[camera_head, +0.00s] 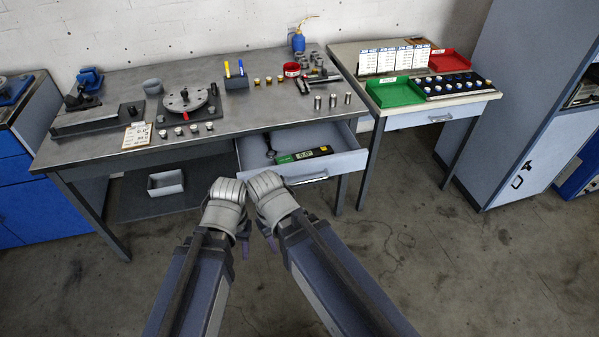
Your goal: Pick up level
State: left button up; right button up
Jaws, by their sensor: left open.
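The level (304,155), a dark bar with a green end and a small lit display, lies in the open drawer (346,163) under the workbench. My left gripper (244,243) is below and left of the drawer in the picture, apart from the level. It is open and nothing shows in it. My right gripper (271,241) is close beside it, also apart from the level. Its fingers are mostly hidden by its own wrist, so I cannot tell its opening.
A dark wrench (270,147) lies left of the level in the drawer. The workbench (215,134) carries a round rotor fixture (186,102) and small parts. A side table with a green tray (394,93) and red tray (449,62) stands right. Floor in front is clear.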

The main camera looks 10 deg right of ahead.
aim_at(316, 152)
jog(key=i+j+z, duration=0.15)
jog(key=j+z, duration=0.25)
jog(key=i+j+z, duration=0.15)
jog(key=z, duration=0.2)
jog(key=i+j+z, duration=0.1)
jog(key=j+z, duration=0.3)
